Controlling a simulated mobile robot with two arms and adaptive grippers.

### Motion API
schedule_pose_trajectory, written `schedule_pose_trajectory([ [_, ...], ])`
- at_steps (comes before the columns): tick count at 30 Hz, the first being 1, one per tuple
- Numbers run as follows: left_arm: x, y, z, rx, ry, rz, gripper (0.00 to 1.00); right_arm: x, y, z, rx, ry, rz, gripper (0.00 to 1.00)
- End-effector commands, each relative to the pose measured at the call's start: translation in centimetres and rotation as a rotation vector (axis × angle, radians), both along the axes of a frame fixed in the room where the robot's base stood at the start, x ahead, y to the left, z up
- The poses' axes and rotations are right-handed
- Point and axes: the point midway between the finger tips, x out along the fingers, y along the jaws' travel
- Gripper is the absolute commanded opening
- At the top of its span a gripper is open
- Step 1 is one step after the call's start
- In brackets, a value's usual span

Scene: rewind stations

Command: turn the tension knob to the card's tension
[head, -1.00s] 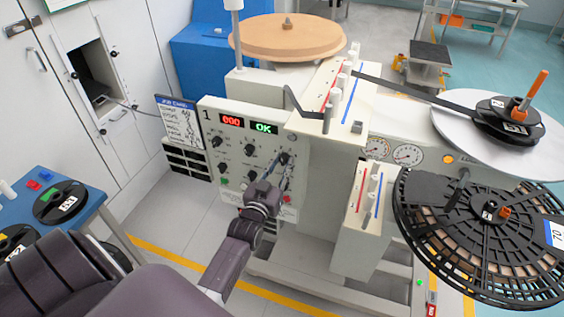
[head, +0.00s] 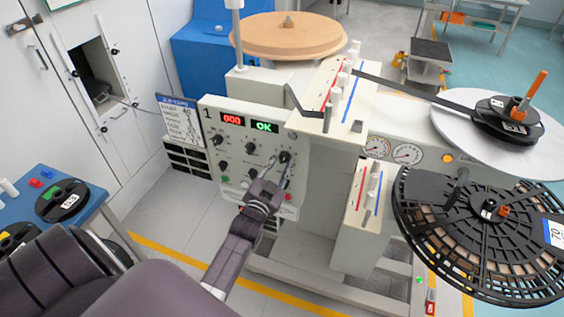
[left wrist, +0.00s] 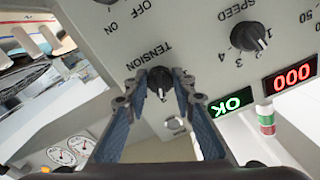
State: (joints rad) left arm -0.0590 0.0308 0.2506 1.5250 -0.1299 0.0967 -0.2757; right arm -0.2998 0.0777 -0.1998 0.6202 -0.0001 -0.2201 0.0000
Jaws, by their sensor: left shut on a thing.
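The black tension knob (head: 285,157) is at the upper right of the cream control panel (head: 237,180). In the left wrist view the panel is upside down, and the tension knob (left wrist: 159,82) sits beside the word TENSION. A white mark shows at the knob's lower edge there. My left gripper (head: 283,163) is shut on the knob; its two blue-grey fingers flank it in the left wrist view (left wrist: 160,85). The scale numbers around the knob are hidden. The job card (head: 178,119) stands left of the panel; its handwriting is too small to read surely. My right gripper is out of view.
The panel's displays show a red 000 (head: 232,120) and a green OK (head: 264,127). Other knobs, such as the speed knob (left wrist: 250,36), are close by. A large black reel (head: 480,240) stands at the right. A blue table (head: 95,207) with small reels is at the left.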

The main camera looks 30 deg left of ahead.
Motion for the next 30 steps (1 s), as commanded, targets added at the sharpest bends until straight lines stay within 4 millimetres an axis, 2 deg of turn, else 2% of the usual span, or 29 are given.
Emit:
schedule_pose_trajectory([
  [7,0.0,0.0,0.0,-0.001,0.0,0.0,0.0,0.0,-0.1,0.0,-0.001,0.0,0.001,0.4],
  [8,0.0,0.0,0.0,-0.001,0.0,0.0,0.26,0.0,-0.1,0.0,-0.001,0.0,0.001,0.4],
  [12,0.0,0.0,0.0,-0.001,0.0,0.0,0.41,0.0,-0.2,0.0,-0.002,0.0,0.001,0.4],
  [23,-0.4,-0.1,-0.1,-0.001,0.001,0.0,0.41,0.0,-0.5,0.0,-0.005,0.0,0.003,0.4],
  [26,-1.5,-0.4,-0.1,-0.002,0.002,0.0,0.41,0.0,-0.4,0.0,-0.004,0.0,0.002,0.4],
  [30,-3.9,-1.0,-0.2,-0.001,0.002,0.0,0.41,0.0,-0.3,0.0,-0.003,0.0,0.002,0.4],
])
